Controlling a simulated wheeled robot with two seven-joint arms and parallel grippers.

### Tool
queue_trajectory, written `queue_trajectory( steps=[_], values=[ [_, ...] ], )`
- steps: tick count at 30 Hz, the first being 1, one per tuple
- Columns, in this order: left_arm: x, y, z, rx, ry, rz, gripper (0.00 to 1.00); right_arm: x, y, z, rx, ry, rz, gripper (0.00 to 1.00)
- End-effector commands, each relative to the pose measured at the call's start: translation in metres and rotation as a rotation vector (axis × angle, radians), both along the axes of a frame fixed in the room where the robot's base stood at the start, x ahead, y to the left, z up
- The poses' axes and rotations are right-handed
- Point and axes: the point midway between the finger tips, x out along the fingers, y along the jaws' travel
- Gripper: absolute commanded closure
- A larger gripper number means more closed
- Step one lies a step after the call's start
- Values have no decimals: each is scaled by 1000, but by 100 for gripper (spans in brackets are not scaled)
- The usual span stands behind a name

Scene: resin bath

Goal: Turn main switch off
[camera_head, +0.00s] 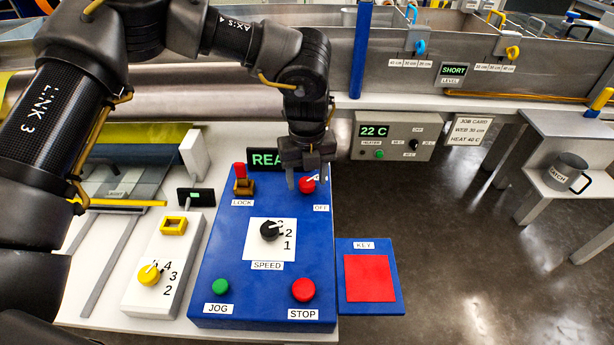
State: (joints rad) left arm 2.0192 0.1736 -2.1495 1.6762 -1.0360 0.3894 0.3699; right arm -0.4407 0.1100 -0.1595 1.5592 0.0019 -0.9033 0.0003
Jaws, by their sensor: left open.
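The blue control panel (213,262) stands on the white table in the middle. Its main switch, a red knob (307,186) with a white pointer, sits at the panel's upper right by the label OFF (321,209). My left gripper (307,184) is over this knob with its fingers open and pointing down, one on either side of it. The gripper hides part of the knob and the markings around it. I cannot tell whether the fingers touch the knob. My right gripper is not in view.
The panel also bears a red key in a LOCK (243,187), a black SPEED knob (270,231), a green JOG button (220,287) and a red STOP button (303,289). A blue KEY plate (397,297) lies to the right. A grey 22 C box (392,136) stands behind.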

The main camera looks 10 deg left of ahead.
Motion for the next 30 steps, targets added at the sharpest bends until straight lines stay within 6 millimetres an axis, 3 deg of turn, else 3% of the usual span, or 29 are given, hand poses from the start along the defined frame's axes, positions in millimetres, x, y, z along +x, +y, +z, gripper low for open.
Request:
queue_trajectory(
  steps=[9,20,30],
  values=[
    [0,0,-3,0,0,0,45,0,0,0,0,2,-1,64],
    [0,0,-3,0,0,0,90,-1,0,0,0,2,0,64],
    [0,0,-2,-2,0,-57,89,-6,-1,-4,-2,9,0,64]
  ],
)
